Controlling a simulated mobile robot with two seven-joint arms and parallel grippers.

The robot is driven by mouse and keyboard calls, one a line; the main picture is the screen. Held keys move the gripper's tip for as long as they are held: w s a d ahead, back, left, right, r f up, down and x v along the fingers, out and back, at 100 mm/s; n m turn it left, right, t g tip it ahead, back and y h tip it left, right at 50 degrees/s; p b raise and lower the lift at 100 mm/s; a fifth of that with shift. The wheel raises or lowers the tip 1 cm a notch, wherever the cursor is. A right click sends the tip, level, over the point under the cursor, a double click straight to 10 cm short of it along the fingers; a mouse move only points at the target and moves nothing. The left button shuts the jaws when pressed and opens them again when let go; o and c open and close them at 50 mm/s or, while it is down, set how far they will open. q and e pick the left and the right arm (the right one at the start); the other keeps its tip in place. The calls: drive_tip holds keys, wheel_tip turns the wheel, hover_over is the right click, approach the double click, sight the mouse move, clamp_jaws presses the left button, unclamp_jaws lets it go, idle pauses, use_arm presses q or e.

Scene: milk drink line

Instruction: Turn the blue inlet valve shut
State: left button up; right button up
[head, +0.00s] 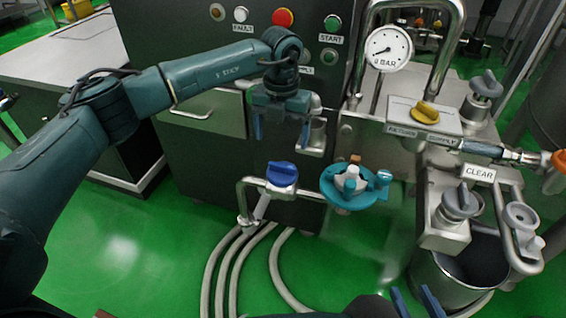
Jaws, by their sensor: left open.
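The blue inlet valve (282,174) has a round blue knob with a raised grip bar lying roughly left to right. It sits on a bent steel pipe low in front of the dark cabinet. My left gripper (281,130) is open and empty, its blue fingers pointing down. In the picture it is above the blue valve and apart from it. My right gripper (415,302) shows only as blue fingertips at the bottom edge, with a gap between them and nothing seen in it.
A teal valve wheel (352,184) stands just right of the blue valve. A yellow knob (425,112), a pressure gauge (389,48) and grey valves (459,203) are further right. Red (283,18) and green (332,23) buttons are above. Hoses (232,265) hang below.

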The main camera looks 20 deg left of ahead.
sight(282, 165)
use_arm(q)
wheel_tip(282, 165, down, 9)
drive_tip(key=shift+d+r+b, duration=0.1)
drive_tip(key=shift+b, duration=0.4)
drive_tip(key=shift+c, duration=0.5)
drive_tip(key=c, duration=0.9)
